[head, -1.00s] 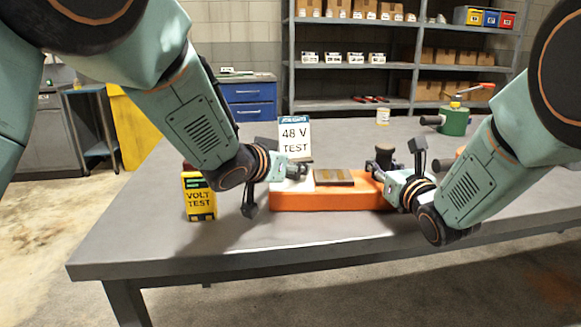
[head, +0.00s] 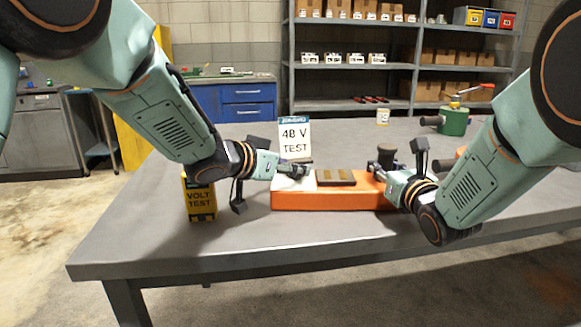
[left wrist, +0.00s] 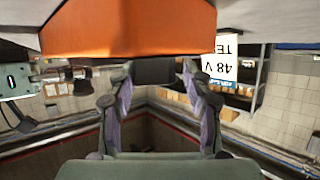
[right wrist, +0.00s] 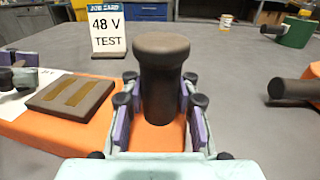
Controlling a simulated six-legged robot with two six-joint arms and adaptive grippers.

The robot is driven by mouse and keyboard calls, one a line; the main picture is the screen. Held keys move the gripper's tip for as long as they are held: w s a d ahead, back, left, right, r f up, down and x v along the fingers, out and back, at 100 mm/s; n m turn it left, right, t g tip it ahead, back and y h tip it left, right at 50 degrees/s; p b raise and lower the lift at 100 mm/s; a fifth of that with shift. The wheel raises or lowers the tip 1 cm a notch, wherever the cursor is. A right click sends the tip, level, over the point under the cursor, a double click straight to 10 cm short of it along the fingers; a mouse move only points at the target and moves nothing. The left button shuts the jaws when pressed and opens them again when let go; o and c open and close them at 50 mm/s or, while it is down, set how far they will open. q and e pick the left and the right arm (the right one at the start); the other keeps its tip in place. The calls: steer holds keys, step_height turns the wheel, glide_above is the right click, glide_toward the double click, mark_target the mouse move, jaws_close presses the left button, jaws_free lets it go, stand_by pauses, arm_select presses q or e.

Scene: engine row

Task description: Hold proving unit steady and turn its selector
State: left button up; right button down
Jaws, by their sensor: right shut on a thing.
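The proving unit is a long orange box (head: 330,199) on the table with a dark contact plate (head: 335,177) with brass strips on top. Its dark round selector knob (right wrist: 160,85) stands upright at the right end. My right gripper (right wrist: 160,110) is shut around the knob's stem, with a finger on each side. My left gripper (head: 302,171) is at the unit's left end, low over its white label (head: 297,184). In the left wrist view the left fingers (left wrist: 158,80) are apart, with the dark plate showing between and beyond their tips. Contact with the unit is unclear.
A "48 V TEST" card (head: 295,137) stands behind the unit. A yellow volt tester (head: 201,203) stands to the left, partly hidden by my left arm. A green device (head: 454,122) and a small cup (head: 383,117) are farther back. The table front is clear.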

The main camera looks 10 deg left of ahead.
arm_select(q)
steer(key=shift+o, duration=1.2)
steer(key=shift+d, duration=0.1)
steer(key=v, duration=1.2)
steer(key=shift+w+r, duration=0.1)
steer(key=w+a+r+n+g+y, duration=0.3)
steer(key=w+a+y, duration=0.6)
steer(key=w+a, duration=0.15)
steer(key=s+d+r+m+g+h, duration=0.2)
steer(key=s+d+m+g, duration=0.1)
steer(key=d, duration=0.4)
steer(key=s+d+r+m+g+h, duration=0.2)
steer(key=d+r+h, duration=0.1)
steer(key=d, duration=0.3)
steer(key=x, duration=1.2)
steer(key=shift+s+f, duration=0.1)
steer(key=shift+s, duration=0.15)
